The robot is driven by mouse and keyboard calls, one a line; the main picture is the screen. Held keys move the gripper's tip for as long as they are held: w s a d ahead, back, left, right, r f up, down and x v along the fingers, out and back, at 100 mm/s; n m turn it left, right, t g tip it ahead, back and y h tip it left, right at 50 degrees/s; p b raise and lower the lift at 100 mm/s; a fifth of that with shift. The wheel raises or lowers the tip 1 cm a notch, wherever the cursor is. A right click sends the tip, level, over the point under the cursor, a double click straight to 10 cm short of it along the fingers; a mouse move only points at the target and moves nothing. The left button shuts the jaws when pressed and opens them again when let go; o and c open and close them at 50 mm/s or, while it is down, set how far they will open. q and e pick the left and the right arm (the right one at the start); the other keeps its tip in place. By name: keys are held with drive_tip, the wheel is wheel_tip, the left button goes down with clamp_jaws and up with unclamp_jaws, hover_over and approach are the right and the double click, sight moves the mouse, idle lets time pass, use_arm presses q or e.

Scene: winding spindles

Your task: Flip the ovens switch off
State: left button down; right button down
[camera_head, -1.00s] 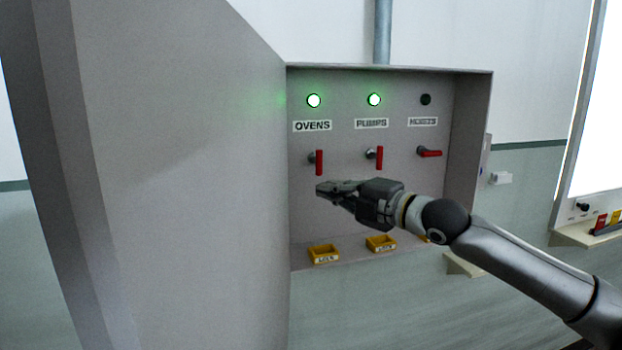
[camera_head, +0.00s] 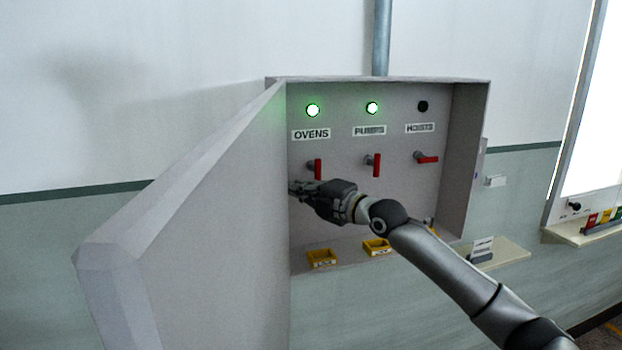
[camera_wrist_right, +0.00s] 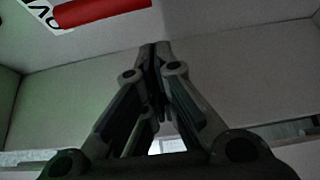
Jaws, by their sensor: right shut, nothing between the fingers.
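The ovens switch is a red lever (camera_head: 318,168) under the OVENS label (camera_head: 311,134) in the open grey cabinet. Its handle stands vertical, and the green lamp (camera_head: 312,110) above it is lit. My right gripper (camera_head: 294,187) is shut and empty, just below and left of the lever, near the cabinet's left side. The right wrist view shows the closed fingertips (camera_wrist_right: 155,48) with the red lever (camera_wrist_right: 100,12) above them at the upper left, apart from them. My left gripper is not in view.
The pumps lever (camera_head: 377,165) is vertical under a lit green lamp; the hoists lever (camera_head: 427,159) is horizontal under a dark lamp. Yellow trays (camera_head: 322,259) sit along the cabinet bottom. The open cabinet door (camera_head: 200,225) stands at the left, close to my gripper.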

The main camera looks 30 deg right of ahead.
sight(318, 171)
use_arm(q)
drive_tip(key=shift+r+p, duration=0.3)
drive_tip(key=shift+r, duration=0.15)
use_arm(e)
drive_tip(key=d, duration=0.3)
drive_tip(key=shift+s, duration=0.2)
drive_tip(key=shift+a, duration=0.1)
